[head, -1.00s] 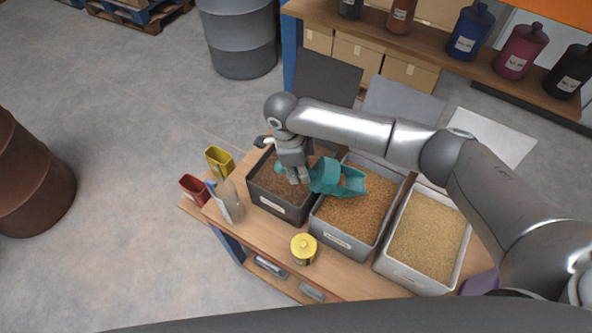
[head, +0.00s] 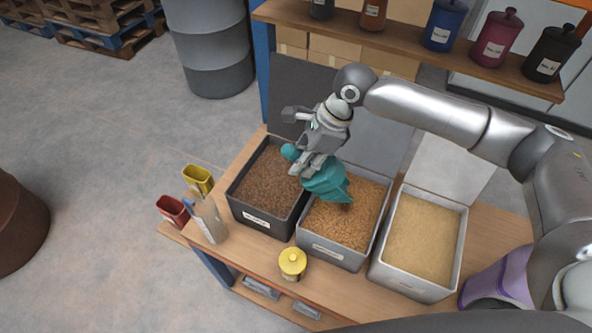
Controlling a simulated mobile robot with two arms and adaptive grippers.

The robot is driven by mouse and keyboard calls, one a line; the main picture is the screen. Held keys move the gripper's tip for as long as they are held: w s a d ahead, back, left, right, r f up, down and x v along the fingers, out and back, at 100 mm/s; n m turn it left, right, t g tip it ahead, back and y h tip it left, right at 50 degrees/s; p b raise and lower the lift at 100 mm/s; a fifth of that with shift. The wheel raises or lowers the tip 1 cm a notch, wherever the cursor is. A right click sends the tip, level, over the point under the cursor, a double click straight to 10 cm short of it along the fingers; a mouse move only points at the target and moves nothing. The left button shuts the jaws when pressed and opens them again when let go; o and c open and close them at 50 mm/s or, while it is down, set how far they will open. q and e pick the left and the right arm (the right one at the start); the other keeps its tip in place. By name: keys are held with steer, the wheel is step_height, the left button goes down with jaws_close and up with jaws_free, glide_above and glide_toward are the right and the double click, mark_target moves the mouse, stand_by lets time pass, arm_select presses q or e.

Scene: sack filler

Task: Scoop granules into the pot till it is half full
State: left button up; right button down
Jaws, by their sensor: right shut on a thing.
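My right gripper (head: 306,168) is shut on the handle of a teal scoop (head: 325,180). The scoop is tilted with its mouth down over the middle bin (head: 331,254), which holds orange-brown granules (head: 345,219). Its front edge appears to meet the granules; whether any are inside the scoop is hidden. A small yellow-topped pot (head: 292,262) stands on the table in front of the bins; its inside cannot be seen. My left gripper is not in view.
A dark bin (head: 262,222) of brown granules stands left, a grey bin (head: 411,284) of pale granules right. Red (head: 172,210) and yellow (head: 197,179) containers and a bag (head: 209,219) are at the table's left end. A purple container (head: 497,282) is at right.

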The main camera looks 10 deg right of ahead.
steer(key=shift+d+r+y+b, duration=0.2)
steer(key=shift+d+y+b, duration=0.6)
steer(key=shift+b, duration=0.85)
steer(key=shift+s+d+r, duration=0.2)
steer(key=shift+d+r, duration=0.3)
steer(key=shift+d, duration=0.05)
steer(key=shift+d+r+y+p, duration=0.15)
steer(key=shift+d+y+p, duration=0.25)
steer(key=shift+y, duration=0.1)
steer(key=s+d+r+t+y, duration=0.1)
steer(key=d+y, duration=0.3)
steer(key=d, duration=0.3)
steer(key=shift+d+r+y+b, duration=0.2)
steer(key=shift+r+y+b, duration=0.1)
steer(key=shift+b, duration=0.05)
